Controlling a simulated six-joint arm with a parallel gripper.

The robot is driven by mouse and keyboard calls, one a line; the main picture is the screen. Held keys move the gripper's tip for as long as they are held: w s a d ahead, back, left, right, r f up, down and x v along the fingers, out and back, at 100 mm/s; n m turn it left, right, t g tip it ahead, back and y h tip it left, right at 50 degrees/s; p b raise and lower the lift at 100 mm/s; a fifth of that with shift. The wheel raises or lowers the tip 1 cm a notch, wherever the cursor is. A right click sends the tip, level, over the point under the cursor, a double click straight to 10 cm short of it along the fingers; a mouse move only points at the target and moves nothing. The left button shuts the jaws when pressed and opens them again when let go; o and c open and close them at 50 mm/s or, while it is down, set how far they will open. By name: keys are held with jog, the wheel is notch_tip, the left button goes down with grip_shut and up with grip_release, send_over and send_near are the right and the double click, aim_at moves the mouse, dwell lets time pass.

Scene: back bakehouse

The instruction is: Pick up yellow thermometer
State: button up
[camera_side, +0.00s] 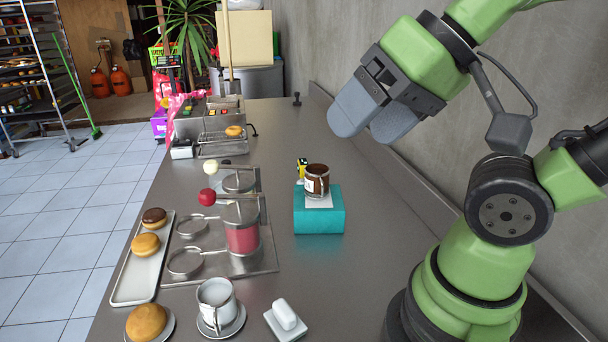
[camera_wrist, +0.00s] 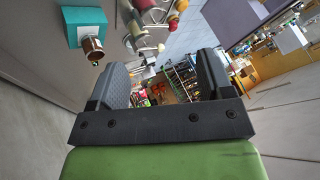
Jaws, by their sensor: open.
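The yellow thermometer (camera_side: 302,170) shows in the side view as a small yellow and black piece, just behind and left of a brown-and-white mug (camera_side: 317,182). The mug hides part of it. I cannot tell whether it stands on the teal box (camera_side: 319,220) or on the counter behind it. My gripper (camera_side: 369,120) is high above the counter, to the right of the thermometer and well apart from it. Its two grey fingers are open with nothing between them; they also show in the wrist view (camera_wrist: 166,78). In that view the teal box (camera_wrist: 85,17) and mug (camera_wrist: 92,46) are at upper left.
A metal stand (camera_side: 262,262) with red and white knobs is left of the box. A pastry tray (camera_side: 128,283), a cup (camera_side: 216,295) and a butter dish (camera_side: 285,318) are nearer. The wall (camera_side: 340,50) runs along the right. The counter right of the box is clear.

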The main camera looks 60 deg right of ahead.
jog(key=shift+c, duration=0.8)
